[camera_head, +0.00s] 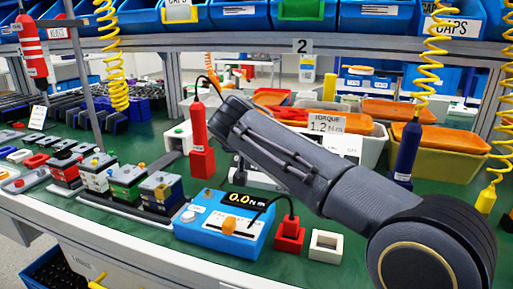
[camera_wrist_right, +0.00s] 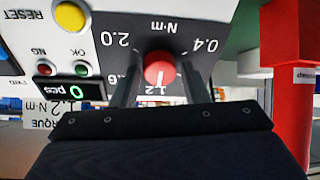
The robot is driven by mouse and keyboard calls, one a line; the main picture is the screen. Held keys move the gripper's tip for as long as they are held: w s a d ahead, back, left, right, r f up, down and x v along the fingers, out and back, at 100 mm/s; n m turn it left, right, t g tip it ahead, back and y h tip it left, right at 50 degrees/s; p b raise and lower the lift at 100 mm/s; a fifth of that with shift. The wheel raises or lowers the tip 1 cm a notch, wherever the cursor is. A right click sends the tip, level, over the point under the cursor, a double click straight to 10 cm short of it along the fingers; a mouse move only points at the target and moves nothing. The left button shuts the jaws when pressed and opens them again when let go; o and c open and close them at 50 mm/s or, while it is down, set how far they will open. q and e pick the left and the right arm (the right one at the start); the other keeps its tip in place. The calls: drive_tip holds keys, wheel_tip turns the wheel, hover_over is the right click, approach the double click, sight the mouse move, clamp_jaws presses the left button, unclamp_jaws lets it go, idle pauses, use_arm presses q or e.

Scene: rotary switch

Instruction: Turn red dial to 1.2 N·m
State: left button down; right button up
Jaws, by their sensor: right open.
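The red dial (camera_wrist_right: 160,68) is in the right wrist view, on a dark scale panel (camera_wrist_right: 122,30) marked 2.0, 0.4 and 1.2 N·m. The 1.2 mark sits just below the dial in this picture, and a pale mark on the dial's lower part faces it. My right gripper (camera_wrist_right: 160,80) is open, with one finger on each side of the dial; contact cannot be made out. In the head view my right arm hides the dial and most of the white controller (camera_head: 238,177). A card (camera_head: 326,125) reads torque 1.2 N·m. My left gripper is not in view.
A red screwdriver (camera_head: 197,135) stands left of my right arm. A blue meter (camera_head: 222,222) showing 0.0 is in front. A red socket block (camera_head: 289,236) and a white one (camera_head: 326,246) stand beside it. The wrist view shows a yellow reset button (camera_wrist_right: 70,16) and NG/OK lamps.

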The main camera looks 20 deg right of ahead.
drive_tip(key=p+v, duration=0.1)
drive_tip(key=v, duration=0.6)
drive_tip(key=shift+s+r+p, duration=0.2)
drive_tip(key=shift+s+p, duration=0.1)
drive_tip(key=shift+p, duration=0.1)
drive_tip(key=shift+a, duration=0.15)
